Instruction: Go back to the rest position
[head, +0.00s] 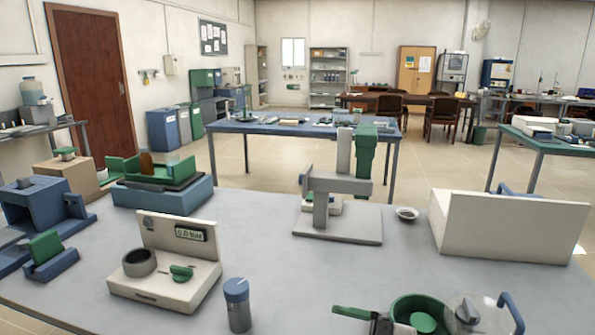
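Neither of my grippers shows in the head view, and no arm reaches in from the left or the right. The grey workbench (270,260) fills the foreground. On it stands a cream device (165,285) with an upright display panel reading about 0.0 bar, a dark ring and a green knob. A small grey cylinder with a blue cap (238,305) stands beside it. No muffle furnace can be made out for certain.
A grey stand (340,230), a small white dish (406,214) and a cream box (505,228) stand farther back. A green round vessel (415,308) is at the front right. Blue and green devices (165,195) crowd the left. The bench's middle is clear.

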